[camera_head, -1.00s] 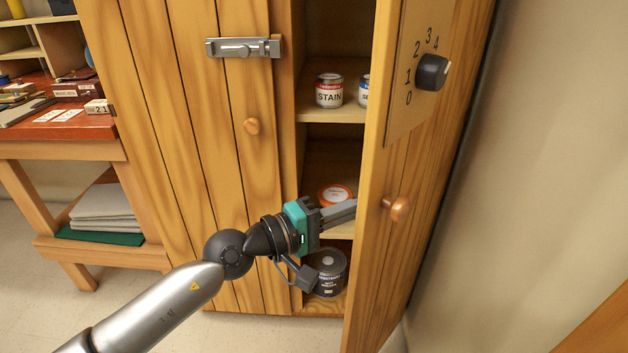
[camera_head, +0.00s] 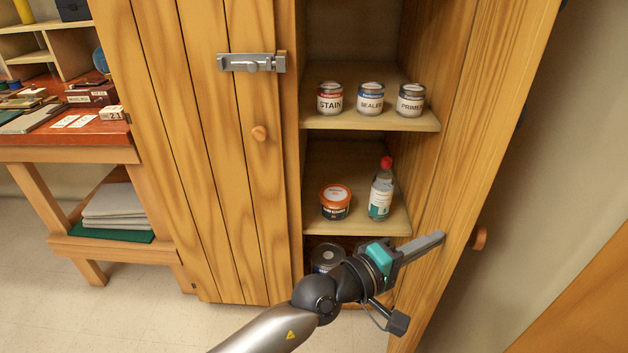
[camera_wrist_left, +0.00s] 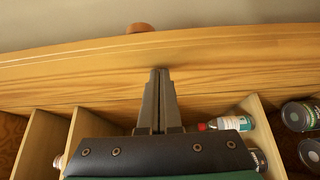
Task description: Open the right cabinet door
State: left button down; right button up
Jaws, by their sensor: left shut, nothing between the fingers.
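The right cabinet door (camera_head: 478,150) stands wide open, swung out to the right, with its inner face toward me. Its round wooden knob (camera_head: 479,238) shows past the door's edge, and also at the top of the left wrist view (camera_wrist_left: 139,28). My left gripper (camera_head: 440,238) is shut and empty, its fingertips at the inner face of the door; in the left wrist view the closed fingers (camera_wrist_left: 159,75) point at the door's wood and seem to touch it. The left cabinet door (camera_head: 215,190) is closed, with a knob and a metal latch (camera_head: 251,62). My right gripper is not in view.
Open shelves hold stain (camera_head: 330,99), sealer (camera_head: 371,99) and primer (camera_head: 411,100) cans, an orange-lidded tub (camera_head: 335,203) and a red-capped bottle (camera_head: 381,190). A dark can (camera_head: 326,258) stands lower, near my arm. A red-topped workbench (camera_head: 60,130) is at left, a wall at right.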

pick_arm(q)
jog(key=shift+s+d+p, duration=0.2)
jog(key=shift+s+d, duration=0.05)
jog(key=shift+d, duration=0.35)
jog(key=shift+s+d+p, duration=0.2)
jog(key=shift+d, duration=0.4)
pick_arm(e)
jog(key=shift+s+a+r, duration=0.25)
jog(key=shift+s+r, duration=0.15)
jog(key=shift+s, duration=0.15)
